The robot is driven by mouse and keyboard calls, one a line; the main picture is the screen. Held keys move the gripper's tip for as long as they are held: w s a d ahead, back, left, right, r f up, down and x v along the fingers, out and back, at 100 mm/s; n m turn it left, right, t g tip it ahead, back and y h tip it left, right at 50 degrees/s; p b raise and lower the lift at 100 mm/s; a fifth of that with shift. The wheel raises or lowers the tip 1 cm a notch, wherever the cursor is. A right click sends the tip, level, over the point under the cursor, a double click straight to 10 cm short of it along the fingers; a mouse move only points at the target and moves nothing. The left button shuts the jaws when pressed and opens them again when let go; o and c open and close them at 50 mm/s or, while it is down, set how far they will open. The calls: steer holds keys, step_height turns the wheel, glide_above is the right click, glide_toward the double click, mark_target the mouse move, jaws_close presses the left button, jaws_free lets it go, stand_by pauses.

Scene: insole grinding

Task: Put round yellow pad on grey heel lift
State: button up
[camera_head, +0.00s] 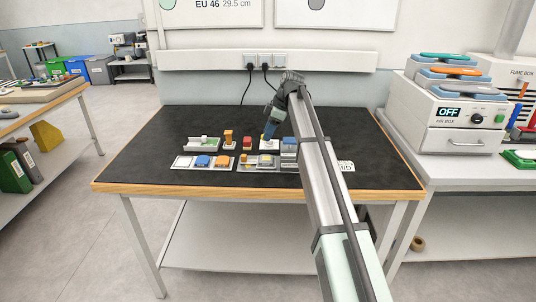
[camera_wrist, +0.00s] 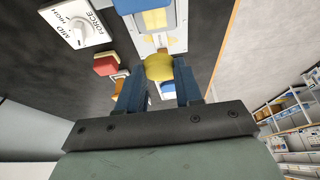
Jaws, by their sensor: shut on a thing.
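The round yellow pad (camera_wrist: 159,67) is between the blue fingertips of my gripper (camera_wrist: 160,82) in the wrist view. The gripper is shut on it. In the head view, the pad is a small yellow spot at the tip of my gripper (camera_head: 264,137), above or beside a small white stand (camera_head: 269,145) on the black bench mat. I cannot tell whether the pad touches anything below. I cannot pick out the grey heel lift for certain; the small grey and yellow pieces in the front tray (camera_head: 240,167) are too small to tell apart.
A tray with blue and orange pads (camera_head: 203,162) lies at front left. An orange-topped stand (camera_head: 229,138) and a red block (camera_head: 247,143) stand left of my gripper. In the wrist view, a force dial panel (camera_wrist: 72,35) is at upper left. The mat's left side is clear.

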mark_target(265, 158)
step_height(265, 158, down, 8)
steer(key=shift+f, duration=0.25)
stand_by(0.4)
steer(key=o, duration=1)
steer(key=v, duration=1.2)
steer(key=shift+r, duration=0.1)
